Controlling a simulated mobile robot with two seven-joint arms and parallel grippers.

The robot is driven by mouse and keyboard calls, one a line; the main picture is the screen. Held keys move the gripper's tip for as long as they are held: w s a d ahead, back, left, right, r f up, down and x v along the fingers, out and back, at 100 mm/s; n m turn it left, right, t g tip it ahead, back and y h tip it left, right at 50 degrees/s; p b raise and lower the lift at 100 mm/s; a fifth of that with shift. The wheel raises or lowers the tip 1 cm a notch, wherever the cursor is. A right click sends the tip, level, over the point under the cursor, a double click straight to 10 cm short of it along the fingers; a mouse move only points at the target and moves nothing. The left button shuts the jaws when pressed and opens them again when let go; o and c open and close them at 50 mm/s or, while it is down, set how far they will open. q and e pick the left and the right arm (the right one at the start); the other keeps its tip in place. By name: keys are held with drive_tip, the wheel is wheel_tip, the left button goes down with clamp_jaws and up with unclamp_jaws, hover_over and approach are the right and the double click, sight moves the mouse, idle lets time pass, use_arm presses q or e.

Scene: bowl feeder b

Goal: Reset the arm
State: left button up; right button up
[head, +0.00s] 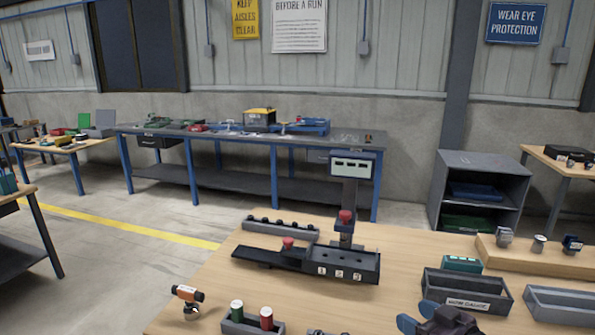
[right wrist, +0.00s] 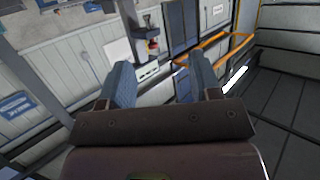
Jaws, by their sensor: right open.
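My right gripper (head: 417,314) shows at the bottom edge of the head view, over the front right of the wooden table (head: 222,300). Its blue fingers are apart with nothing between them. In the right wrist view the two fingers of this gripper (right wrist: 163,80) are spread and empty, with the wall and floor tilted behind them. My left gripper is not in view.
A dark fixture with numbered slots (head: 345,262) stands mid-table. A bin (head: 464,293) lies just behind my right gripper, with a grey bin (head: 555,306) to its right. A holder (head: 252,326) with green and red cylinders is at front left. Bare tabletop lies between.

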drive_tip(key=s+d+f+m+g+h, duration=0.1)
drive_tip(key=s+f+m+g+h, duration=0.2)
drive_tip(key=s, duration=0.7)
drive_tip(key=s+d+f+m+g+h, duration=0.1)
drive_tip(key=s+d+f+g+h, duration=0.3)
drive_tip(key=s, duration=0.6)
drive_tip(key=s+a+f+m+g+h, duration=0.1)
drive_tip(key=s+f+m+g, duration=0.1)
drive_tip(key=s+f, duration=0.5)
drive_tip(key=w+f+n+t, duration=0.1)
drive_tip(key=w+f+t, duration=0.4)
drive_tip(key=f+t, duration=0.2)
drive_tip(key=shift+w+d+f+t+y, duration=0.2)
drive_tip(key=shift+f+t+y, duration=0.1)
drive_tip(key=shift+f+t, duration=0.1)
